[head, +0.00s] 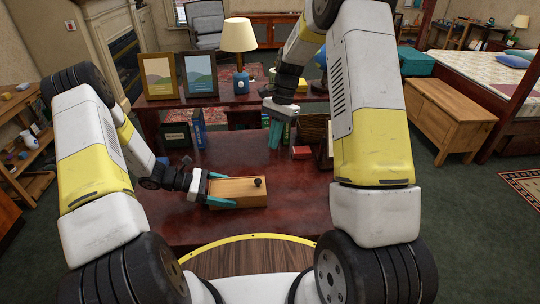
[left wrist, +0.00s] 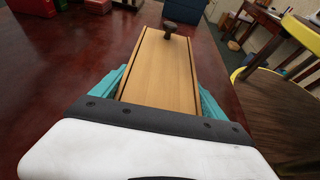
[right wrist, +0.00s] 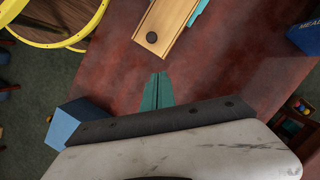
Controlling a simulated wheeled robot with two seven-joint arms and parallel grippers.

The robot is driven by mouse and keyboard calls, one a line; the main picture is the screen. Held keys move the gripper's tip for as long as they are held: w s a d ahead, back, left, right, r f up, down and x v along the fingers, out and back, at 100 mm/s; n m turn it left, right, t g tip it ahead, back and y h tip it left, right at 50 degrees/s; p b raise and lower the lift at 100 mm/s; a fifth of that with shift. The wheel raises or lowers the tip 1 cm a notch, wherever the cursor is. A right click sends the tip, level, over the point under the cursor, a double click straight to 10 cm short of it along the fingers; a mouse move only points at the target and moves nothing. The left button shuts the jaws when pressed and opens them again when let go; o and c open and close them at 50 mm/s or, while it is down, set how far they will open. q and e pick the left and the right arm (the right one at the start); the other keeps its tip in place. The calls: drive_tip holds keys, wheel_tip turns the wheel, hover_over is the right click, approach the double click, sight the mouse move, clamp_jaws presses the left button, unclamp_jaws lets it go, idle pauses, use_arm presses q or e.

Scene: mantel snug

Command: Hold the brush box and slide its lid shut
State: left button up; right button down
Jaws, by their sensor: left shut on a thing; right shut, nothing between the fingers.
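The wooden brush box (head: 225,203) lies on the dark red table, with its pale lid (head: 235,187) and a dark round knob (head: 259,182) near its right end. My left gripper (head: 224,190) is shut on the box at its left end, one teal finger along each long side, as the left wrist view shows (left wrist: 160,95). The lid covers the top visible there; whether a gap is left at an end I cannot tell. My right gripper (head: 275,140) is shut and empty, above the table behind the box. In the right wrist view its closed fingers (right wrist: 157,90) point toward the knob end, apart from it.
A small red box (head: 302,152) and a wicker basket (head: 314,128) are at the back right. The table (head: 290,195) is bare right of the brush box.

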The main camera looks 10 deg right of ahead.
use_arm(q)
drive_tip(key=o, duration=1.4)
drive_tip(key=shift+o, duration=0.2)
use_arm(e)
drive_tip(key=shift+v, duration=0.95)
